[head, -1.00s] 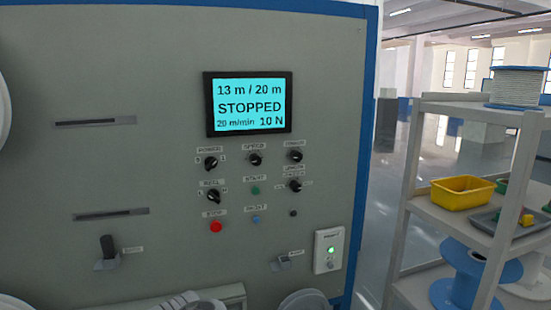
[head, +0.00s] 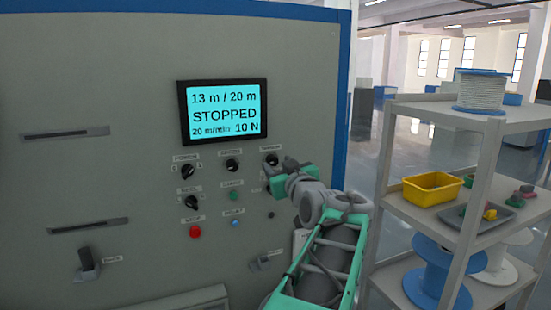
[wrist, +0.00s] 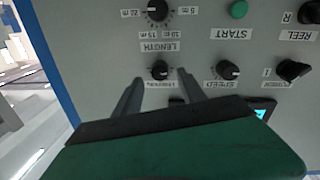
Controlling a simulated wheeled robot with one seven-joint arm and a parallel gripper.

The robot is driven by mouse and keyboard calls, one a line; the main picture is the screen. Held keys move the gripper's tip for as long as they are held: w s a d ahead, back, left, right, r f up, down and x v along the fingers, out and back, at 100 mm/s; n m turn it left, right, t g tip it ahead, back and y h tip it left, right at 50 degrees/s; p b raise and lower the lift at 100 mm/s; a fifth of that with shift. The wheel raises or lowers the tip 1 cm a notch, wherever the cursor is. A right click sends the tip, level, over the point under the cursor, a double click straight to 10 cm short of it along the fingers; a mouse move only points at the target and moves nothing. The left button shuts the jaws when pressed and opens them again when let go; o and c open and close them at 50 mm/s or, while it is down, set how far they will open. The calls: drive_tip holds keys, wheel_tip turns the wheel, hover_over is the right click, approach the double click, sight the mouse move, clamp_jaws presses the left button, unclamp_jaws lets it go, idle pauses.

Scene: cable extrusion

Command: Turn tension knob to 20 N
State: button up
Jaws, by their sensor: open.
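The tension knob (head: 271,159) is a small black dial at the upper right of the control panel. In the wrist view, which is upside down, the tension knob (wrist: 160,70) sits between the two fingertips of my gripper (wrist: 161,76). The fingers are apart, one on each side of the knob; whether either touches it I cannot tell. In the head view my gripper (head: 272,173) is at the panel just below the knob and partly covers the length knob. The display (head: 224,112) reads 13 m / 20 m, STOPPED, 20 m/min and 10 N.
The speed knob (head: 232,165) is left of the tension knob, and the length knob (wrist: 157,10) is close by. The green start button (head: 233,195) and red stop button (head: 195,231) are lower. A shelf rack (head: 483,160) stands at right.

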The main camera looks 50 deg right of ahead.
sight(272, 160)
drive_tip(key=x, duration=0.2)
drive_tip(key=shift+w+d, duration=0.25)
drive_tip(key=shift+w, duration=0.05)
drive_tip(key=shift+c, duration=0.6)
clamp_jaws()
